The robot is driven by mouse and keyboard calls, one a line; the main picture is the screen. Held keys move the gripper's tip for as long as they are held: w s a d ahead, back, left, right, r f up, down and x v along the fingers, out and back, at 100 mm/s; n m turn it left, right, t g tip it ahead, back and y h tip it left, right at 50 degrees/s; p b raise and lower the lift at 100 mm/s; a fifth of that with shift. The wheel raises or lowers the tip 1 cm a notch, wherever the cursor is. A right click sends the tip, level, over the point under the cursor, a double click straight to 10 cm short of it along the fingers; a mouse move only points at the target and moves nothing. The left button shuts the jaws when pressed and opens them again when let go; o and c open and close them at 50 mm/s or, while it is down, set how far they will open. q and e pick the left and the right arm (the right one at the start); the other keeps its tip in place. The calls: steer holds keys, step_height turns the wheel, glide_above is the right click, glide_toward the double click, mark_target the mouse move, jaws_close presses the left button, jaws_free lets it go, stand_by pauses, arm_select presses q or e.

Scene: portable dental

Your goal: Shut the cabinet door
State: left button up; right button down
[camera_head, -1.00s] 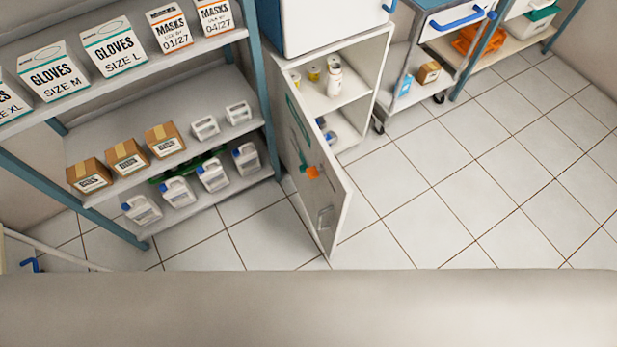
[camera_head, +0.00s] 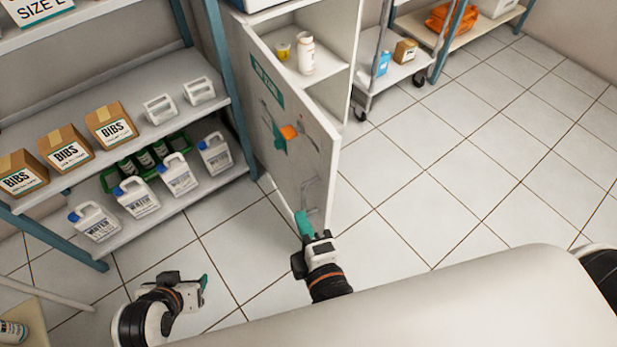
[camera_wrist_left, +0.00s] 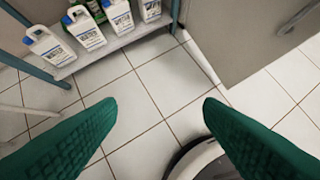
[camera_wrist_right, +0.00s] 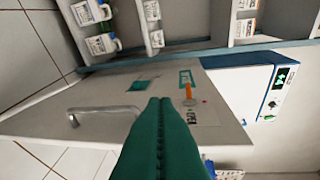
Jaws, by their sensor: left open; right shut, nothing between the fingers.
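The cabinet door (camera_head: 272,125) stands wide open, swung out from the white cabinet (camera_head: 345,60), with its handle side toward me. Its bar handle (camera_head: 307,195) also shows in the right wrist view (camera_wrist_right: 100,113). My right gripper (camera_head: 301,218) is shut and empty, its green fingertips by the door's lower free corner near the handle. In the right wrist view, the shut fingers (camera_wrist_right: 160,103) overlap the door's outer face (camera_wrist_right: 112,95); I cannot tell whether they touch it. My left gripper (camera_head: 204,284) is open and empty, low to the left, apart from the door (camera_wrist_left: 235,40).
A shelf rack (camera_head: 215,75) with boxes and water jugs stands close left of the door. Inside the cabinet, a white bottle (camera_head: 306,55) and a yellow container (camera_head: 283,52) stand on a shelf. A wheeled cart (camera_head: 385,75) stands right. The tiled floor (camera_head: 450,170) is clear.

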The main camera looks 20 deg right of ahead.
mark_target(320, 153)
step_height(320, 153, up, 6)
steer(key=d+t+h+b, duration=0.1)
steer(key=d+t+b, duration=0.1)
arm_select(q)
steer(key=s+a+r+g+p, duration=0.3)
steer(key=s+r+p, duration=0.1)
steer(key=s, duration=0.4)
steer(key=p+x, duration=0.2)
steer(key=x, duration=0.5)
steer(key=shift+y, duration=0.4)
arm_select(e)
steer(key=shift+n, duration=0.4)
steer(key=shift+w+d+r, duration=0.1)
steer(key=shift+w+d, duration=0.55)
steer(key=shift+w, duration=1.05)
steer(key=shift+w+d+r, duration=0.15)
steer(key=shift+w+d, duration=0.5)
steer(key=shift+w, duration=1.1)
steer(key=shift+w+d+r, duration=0.1)
steer(key=shift+w+d, duration=0.55)
steer(key=shift+w, duration=1.05)
arm_select(q)
steer(key=shift+w+d, duration=0.1)
arm_select(e)
steer(key=shift+d, duration=0.15)
